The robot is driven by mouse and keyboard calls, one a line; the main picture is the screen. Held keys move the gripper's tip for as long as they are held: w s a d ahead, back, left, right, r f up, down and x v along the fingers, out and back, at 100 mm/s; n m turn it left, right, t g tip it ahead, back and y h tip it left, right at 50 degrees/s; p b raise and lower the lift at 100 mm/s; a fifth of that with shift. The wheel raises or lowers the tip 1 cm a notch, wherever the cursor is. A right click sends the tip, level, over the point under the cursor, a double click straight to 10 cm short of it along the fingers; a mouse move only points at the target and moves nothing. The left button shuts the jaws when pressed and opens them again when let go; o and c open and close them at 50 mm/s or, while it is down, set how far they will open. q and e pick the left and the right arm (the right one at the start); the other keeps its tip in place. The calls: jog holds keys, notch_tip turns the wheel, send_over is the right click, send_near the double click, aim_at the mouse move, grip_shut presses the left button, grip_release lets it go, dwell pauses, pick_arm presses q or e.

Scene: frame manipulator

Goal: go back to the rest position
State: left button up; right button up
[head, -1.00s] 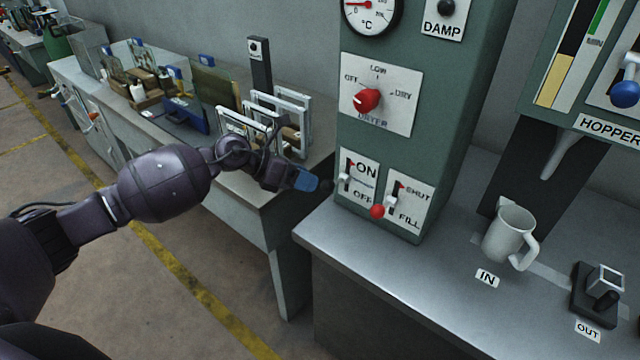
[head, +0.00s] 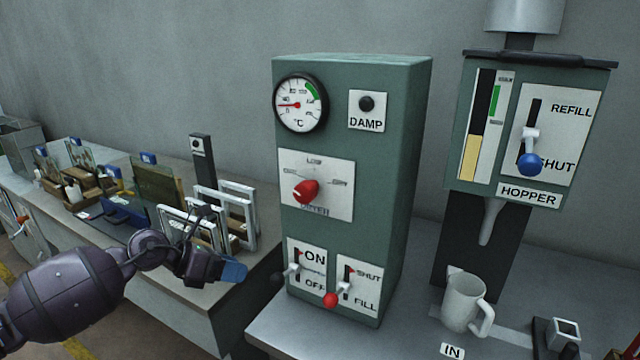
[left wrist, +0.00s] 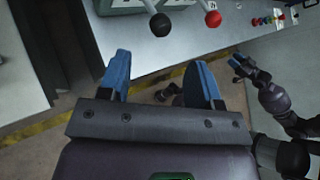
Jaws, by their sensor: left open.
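My left gripper (head: 232,270) is in front of the left edge of the green dryer cabinet (head: 345,190), near its ON/OFF switch (head: 294,268). In the left wrist view its two blue fingers (left wrist: 160,82) stand apart with nothing between them. The black-knobbed and red-knobbed levers lie beyond the fingertips, apart from them. The right arm shows at the right of the left wrist view, with its blue-tipped gripper (left wrist: 240,66) small and its jaw gap unclear.
The red-knobbed SHUT/FILL lever (head: 332,299) sits low on the cabinet. A white mug (head: 465,302) stands under the hopper (head: 535,130). Metal frames (head: 225,215) stand on the side bench behind my left arm. Open floor lies below the gripper in the left wrist view.

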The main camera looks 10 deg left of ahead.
pick_arm(q)
notch_tip(320, 180, up, 8)
jog(key=w+d+n+t+h, duration=0.3)
jog(key=n+t, duration=0.5)
jog(key=n, duration=0.4)
jog(key=s+a+f+n+t+y, duration=0.1)
jog(key=s+f+n+y, duration=0.25)
jog(key=f+n, duration=0.35)
jog(key=s+a+f+n+t+y, duration=0.1)
jog(key=s+a+f+n+y, duration=0.15)
jog(key=f+n+y, duration=0.4)
jog(key=s+a+f+n+y, duration=0.1)
jog(key=s+f+n, duration=0.3)
jog(key=n, duration=0.5)
jog(key=s+f+n+g+y, duration=0.1)
jog(key=s+f+n+g, duration=0.1)
jog(key=s+f, duration=0.5)
jog(key=s+f+n+g+y, duration=0.1)
jog(key=s+f+n, duration=0.4)
jog(key=s, duration=0.7)
notch_tip(320, 180, down, 2)
jog(key=shift+s+a+f+g+y, duration=0.15)
jog(key=shift+s+a+g+y, duration=0.15)
jog(key=shift+g, duration=0.3)
jog(key=shift+w+n, duration=0.1)
jog(key=shift+n, duration=0.15)
